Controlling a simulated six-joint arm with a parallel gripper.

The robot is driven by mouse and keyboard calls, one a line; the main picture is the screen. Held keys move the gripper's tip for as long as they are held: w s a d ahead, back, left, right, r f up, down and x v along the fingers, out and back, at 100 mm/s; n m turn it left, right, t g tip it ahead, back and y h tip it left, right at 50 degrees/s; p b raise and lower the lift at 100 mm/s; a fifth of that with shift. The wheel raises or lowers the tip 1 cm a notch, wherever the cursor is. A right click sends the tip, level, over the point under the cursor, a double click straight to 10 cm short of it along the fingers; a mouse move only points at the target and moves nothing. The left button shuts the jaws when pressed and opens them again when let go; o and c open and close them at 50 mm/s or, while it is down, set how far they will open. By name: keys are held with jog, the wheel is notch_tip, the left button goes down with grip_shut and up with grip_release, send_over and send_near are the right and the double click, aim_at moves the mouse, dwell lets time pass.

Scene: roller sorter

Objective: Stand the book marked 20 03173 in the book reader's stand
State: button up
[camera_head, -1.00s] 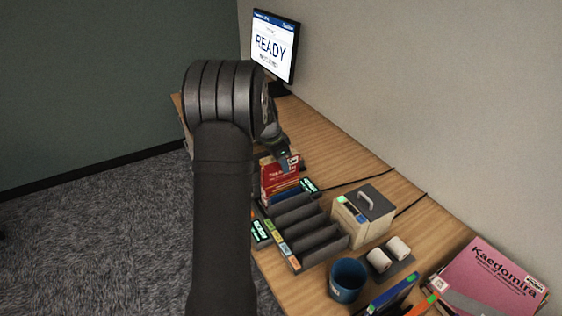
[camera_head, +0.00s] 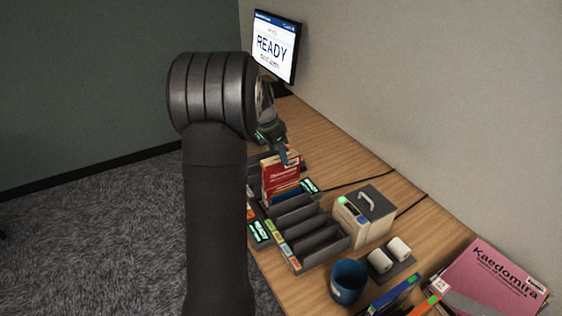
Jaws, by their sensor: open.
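A red book (camera_head: 281,178) with a pale label at its top corner stands upright on the desk, just beyond the row of dark slots. Its number is too small to read, so I cannot tell whether it is the one marked 20 03173. My gripper (camera_head: 287,156) is at the top of the red book, open, its fingers pointing down; whether they touch the book or straddle it is unclear. A blue book (camera_head: 287,194) sits low in front of the red one. My arm hides the area to the left, and I cannot pick out the book reader's stand for certain.
Dark slots (camera_head: 318,240) with coloured labels fill the desk's middle. Right of them are a cream box (camera_head: 351,226) with a handle, a blue mug (camera_head: 347,281), two white rolls (camera_head: 389,254), a blue book (camera_head: 396,296) and a pink book (camera_head: 492,280). A READY monitor (camera_head: 274,47) stands behind.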

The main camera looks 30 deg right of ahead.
jog(key=v, duration=1.1)
jog(key=shift+r, duration=0.25)
jog(key=x, duration=1.7)
